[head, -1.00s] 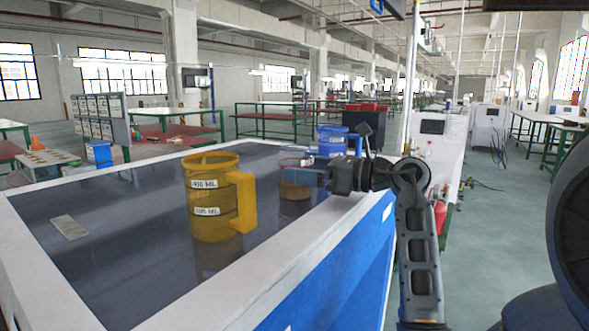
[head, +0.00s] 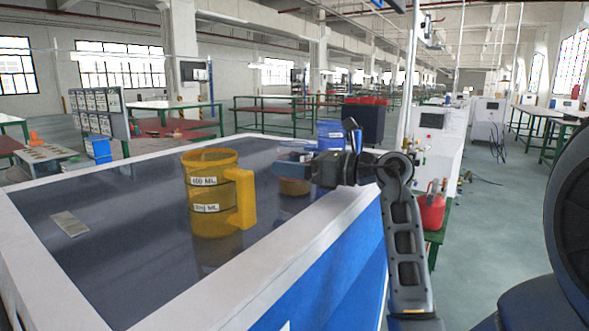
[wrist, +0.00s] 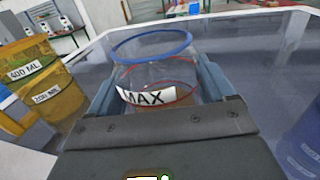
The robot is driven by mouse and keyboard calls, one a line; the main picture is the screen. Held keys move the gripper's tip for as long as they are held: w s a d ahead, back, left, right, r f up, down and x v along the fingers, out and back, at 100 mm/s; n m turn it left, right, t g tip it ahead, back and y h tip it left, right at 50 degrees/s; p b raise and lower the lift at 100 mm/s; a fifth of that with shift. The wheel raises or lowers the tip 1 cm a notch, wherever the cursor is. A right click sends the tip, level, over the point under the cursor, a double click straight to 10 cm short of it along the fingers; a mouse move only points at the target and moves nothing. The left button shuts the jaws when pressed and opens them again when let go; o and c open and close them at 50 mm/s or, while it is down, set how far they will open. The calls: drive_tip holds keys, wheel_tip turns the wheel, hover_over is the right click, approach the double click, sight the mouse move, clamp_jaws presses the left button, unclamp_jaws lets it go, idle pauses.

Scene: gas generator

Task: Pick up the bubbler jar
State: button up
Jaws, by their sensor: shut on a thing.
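The bubbler jar is a clear jar with a blue rim, red rings and a white MAX label (wrist: 148,97), seen upright in the wrist view. Its brownish bottom part (head: 295,187) shows in the head view, at the right side of the dark tabletop. My gripper (head: 297,162) is shut on the jar, with one finger on each side of it in the wrist view (wrist: 155,80). The gripper hides much of the jar in the head view. I cannot tell whether its base touches the table.
A yellow measuring jug (head: 212,195) stands left of the jar, quite close. A blue container (head: 331,138) stands behind it to the right. A flat metal plate (head: 70,223) lies at the left. The table has a raised white rim (head: 275,270).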

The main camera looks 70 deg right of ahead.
drive_tip(key=shift+c, duration=0.9)
drive_tip(key=shift+r, duration=0.15)
